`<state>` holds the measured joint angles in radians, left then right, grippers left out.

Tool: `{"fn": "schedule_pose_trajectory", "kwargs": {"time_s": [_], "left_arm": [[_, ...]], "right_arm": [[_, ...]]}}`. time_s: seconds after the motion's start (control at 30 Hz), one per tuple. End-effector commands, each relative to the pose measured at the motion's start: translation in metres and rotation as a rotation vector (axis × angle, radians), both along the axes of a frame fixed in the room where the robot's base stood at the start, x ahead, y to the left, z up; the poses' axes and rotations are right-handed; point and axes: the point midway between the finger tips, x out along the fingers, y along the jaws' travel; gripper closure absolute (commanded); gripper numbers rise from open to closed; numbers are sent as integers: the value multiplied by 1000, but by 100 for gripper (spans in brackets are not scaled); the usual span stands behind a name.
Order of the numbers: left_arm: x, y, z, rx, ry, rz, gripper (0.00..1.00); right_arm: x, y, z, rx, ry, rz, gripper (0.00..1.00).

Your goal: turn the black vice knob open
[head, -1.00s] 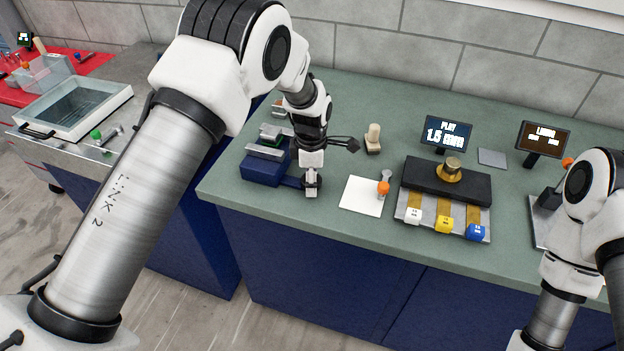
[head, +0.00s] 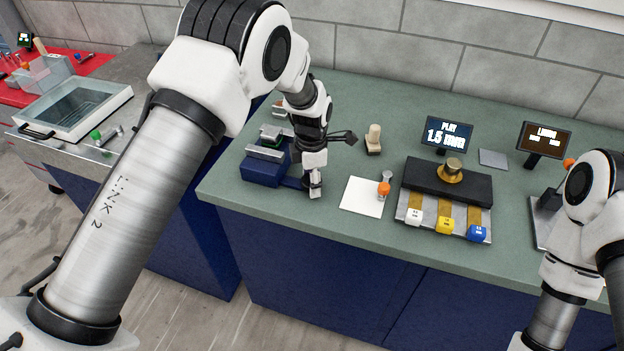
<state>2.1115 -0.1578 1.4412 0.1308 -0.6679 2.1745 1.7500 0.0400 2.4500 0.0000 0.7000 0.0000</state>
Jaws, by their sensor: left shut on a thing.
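The blue vice (head: 262,172) with grey jaws stands at the left end of the green bench. A green piece (head: 270,132) shows at its jaws. My left gripper (head: 315,189) points down at the right end of the vice's blue base, near the bench's front edge. It is shut at the place of the black knob, which is mostly hidden by the fingers and wrist. My right arm comes in at the right edge, but its gripper is not in view.
A white sheet (head: 361,197) with an orange-topped item lies to the right of my left gripper. A wooden-handled stamp (head: 374,139) stands behind. Further right is a black block (head: 420,178) with several coloured tags and two small screens (head: 446,133).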

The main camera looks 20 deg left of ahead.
Motion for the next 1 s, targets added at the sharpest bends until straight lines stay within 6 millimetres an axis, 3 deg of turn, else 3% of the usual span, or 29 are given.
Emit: {"fn": "schedule_pose_trajectory", "kwargs": {"time_s": [0.03, 0.1, 0.47, 0.57, 0.83, 1.0], "left_arm": [[-4, 0, -4, 1, 13, 0, 39], [-3, 0, -4, 1, 11, 0, 22], [-1, 0, 4, 0, 2, -1, 22], [0, 0, 19, 0, 1, -1, 22], [0, 1, 87, -1, 1, 0, 22], [-1, 1, 113, 0, 6, 0, 22]], "right_arm": [[0, 0, -1, 0, 0, 0, 44], [0, 0, -1, 0, 0, 0, 44], [0, 0, 0, 0, 0, 0, 44], [0, 0, 0, 0, 0, 0, 44], [0, 0, 0, 0, 0, 0, 44], [0, 0, 0, 0, 0, 0, 44]]}}
